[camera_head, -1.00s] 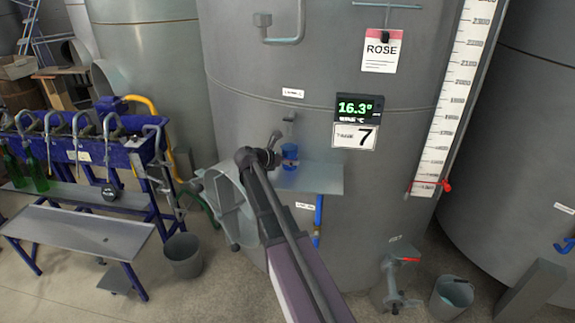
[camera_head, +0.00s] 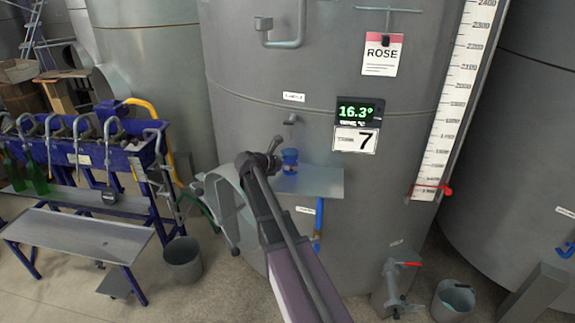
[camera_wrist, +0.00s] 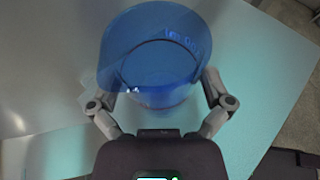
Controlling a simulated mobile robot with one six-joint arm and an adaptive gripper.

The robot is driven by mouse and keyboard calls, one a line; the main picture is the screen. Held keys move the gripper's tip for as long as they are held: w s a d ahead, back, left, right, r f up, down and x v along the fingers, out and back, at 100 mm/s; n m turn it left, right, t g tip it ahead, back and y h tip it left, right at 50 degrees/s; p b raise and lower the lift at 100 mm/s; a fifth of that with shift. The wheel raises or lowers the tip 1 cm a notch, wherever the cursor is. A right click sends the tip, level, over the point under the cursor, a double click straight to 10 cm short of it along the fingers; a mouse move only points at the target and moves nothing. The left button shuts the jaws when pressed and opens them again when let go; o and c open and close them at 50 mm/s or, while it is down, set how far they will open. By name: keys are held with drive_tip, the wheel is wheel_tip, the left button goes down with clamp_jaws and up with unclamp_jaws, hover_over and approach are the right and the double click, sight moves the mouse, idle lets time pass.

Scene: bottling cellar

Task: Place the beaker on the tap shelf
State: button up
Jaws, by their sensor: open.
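A blue translucent beaker (camera_head: 290,155) stands upright on the grey tap shelf (camera_head: 325,183) fixed to the tank front, near the shelf's left end. In the wrist view the beaker (camera_wrist: 158,60) fills the top middle, seen from above into its mouth. My gripper (camera_wrist: 160,95) is open, with one finger on each side of the beaker's near part. The fingertips are partly hidden, so I cannot tell whether they touch it. In the head view my gripper (camera_head: 272,160) is just left of the beaker.
A small tap (camera_head: 290,119) sticks out of the tank above the beaker. A blue pipe (camera_head: 319,215) runs below the shelf. The shelf's right part is bare. A blue bottling stand (camera_head: 90,160) and a grey bucket (camera_head: 182,260) are at left.

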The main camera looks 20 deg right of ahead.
drive_tip(key=shift+r, duration=0.15)
drive_tip(key=shift+a+r+p, duration=0.15)
drive_tip(key=shift+a+p, duration=0.1)
drive_tip(key=shift+p, duration=0.05)
drive_tip(key=p+v, duration=0.4)
drive_tip(key=v, duration=0.7)
drive_tip(key=shift+a, duration=0.2)
drive_tip(key=shift+s, duration=0.15)
drive_tip(key=s+a+f+m+g+y, duration=0.1)
drive_tip(key=s+a+f+m+y, duration=0.2)
drive_tip(key=s+m, duration=0.3)
drive_tip(key=s+a+f+m+y, duration=0.4)
drive_tip(key=s+a+m+y, duration=0.1)
drive_tip(key=s, duration=0.5)
drive_tip(key=s+a+f+m+g+y, duration=0.1)
drive_tip(key=s+a+f+m+y, duration=0.3)
drive_tip(key=s+m, duration=0.4)
drive_tip(key=shift+a+f+m+g+y, duration=0.2)
drive_tip(key=shift+a+m+g+y, duration=0.1)
drive_tip(key=shift+m+y, duration=0.35)
